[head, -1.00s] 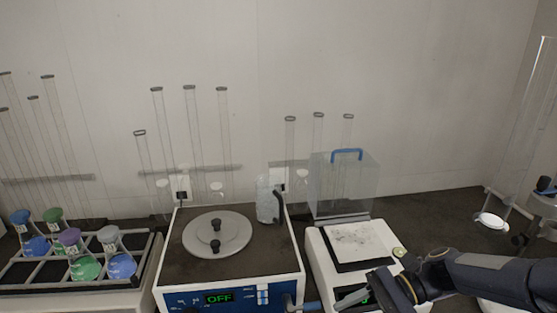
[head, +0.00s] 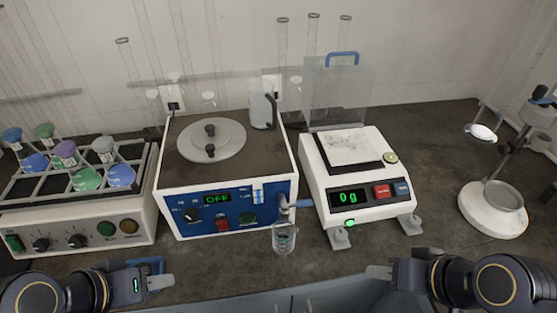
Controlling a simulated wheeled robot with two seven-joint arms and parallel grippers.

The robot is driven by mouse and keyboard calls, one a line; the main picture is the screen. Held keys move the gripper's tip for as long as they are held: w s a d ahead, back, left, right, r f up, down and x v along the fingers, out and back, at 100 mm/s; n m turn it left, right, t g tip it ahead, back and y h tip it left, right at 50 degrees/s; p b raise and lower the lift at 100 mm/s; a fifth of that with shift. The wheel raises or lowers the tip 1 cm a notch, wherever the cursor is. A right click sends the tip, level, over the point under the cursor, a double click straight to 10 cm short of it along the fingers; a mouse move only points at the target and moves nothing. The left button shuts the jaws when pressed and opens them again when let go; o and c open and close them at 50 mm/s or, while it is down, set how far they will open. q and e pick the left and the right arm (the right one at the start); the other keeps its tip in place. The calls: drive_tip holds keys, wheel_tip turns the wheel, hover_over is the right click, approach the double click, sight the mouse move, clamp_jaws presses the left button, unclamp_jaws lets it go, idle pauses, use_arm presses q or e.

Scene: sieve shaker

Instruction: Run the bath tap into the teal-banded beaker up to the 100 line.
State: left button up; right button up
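The water bath (head: 228,205) is a white box with a blue front panel, and its display reads OFF. Its tap (head: 298,204) sticks out at the lower right of the front. A small clear beaker (head: 284,240) stands upright on the bench just below the tap, with a faint teal tint near its rim. Its water level and marks are too small to read. My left gripper (head: 168,281) is left of the beaker, near the front edge, apart from it. My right gripper (head: 374,272) is to its right, also apart. Both are edge-on, so their opening is unclear.
A balance (head: 345,170) reading 0 g stands right of the bath. A shaker (head: 85,222) with several coloured-capped flasks stands at left. A white round-based stand (head: 492,215) is at right. A small blue object (head: 152,266) lies by my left gripper. Bench before the balance is clear.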

idle(0.5)
drive_tip(key=n+g+y+p, duration=0.15)
drive_tip(key=n+g, duration=0.25)
drive_tip(key=n, duration=1.8)
approach(308, 201)
drive_tip(key=a, duration=0.1)
drive_tip(key=shift+h, duration=0.25)
drive_tip(key=x, duration=0.7)
drive_tip(key=shift+f+p, duration=0.3)
drive_tip(key=shift+f, duration=0.1)
clamp_jaws()
